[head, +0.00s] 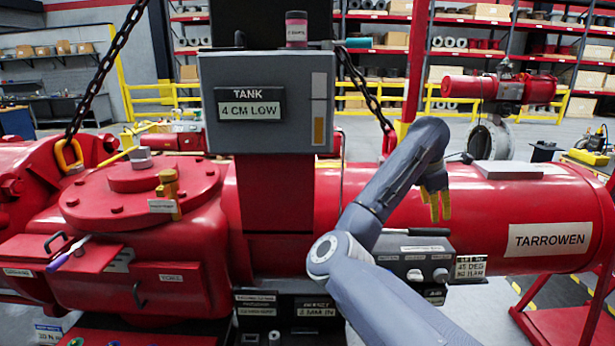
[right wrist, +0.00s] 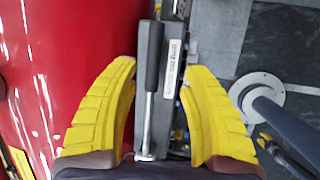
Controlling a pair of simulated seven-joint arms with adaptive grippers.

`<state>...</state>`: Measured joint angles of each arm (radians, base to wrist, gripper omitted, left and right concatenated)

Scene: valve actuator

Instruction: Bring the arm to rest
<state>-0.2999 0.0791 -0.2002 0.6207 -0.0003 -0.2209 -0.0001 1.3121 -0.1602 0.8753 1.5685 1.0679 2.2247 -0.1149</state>
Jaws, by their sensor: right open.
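My right arm reaches up from the bottom of the head view. Its right gripper (head: 434,212) has yellow fingers pointing down, in front of the red cylinder (head: 380,200) and above the grey control box (head: 415,262). In the right wrist view the gripper (right wrist: 158,70) is open, its two fingers spread wide. A lever with a dark grip and a bright metal shaft (right wrist: 151,60) shows between the fingers in the picture. The fingers do not close on it; the gap in depth is unclear. My left gripper is not in view.
A purple-handled tool (head: 65,255) lies at left. A chain (head: 105,65) hangs at upper left. Open floor shows beyond the red cylinder.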

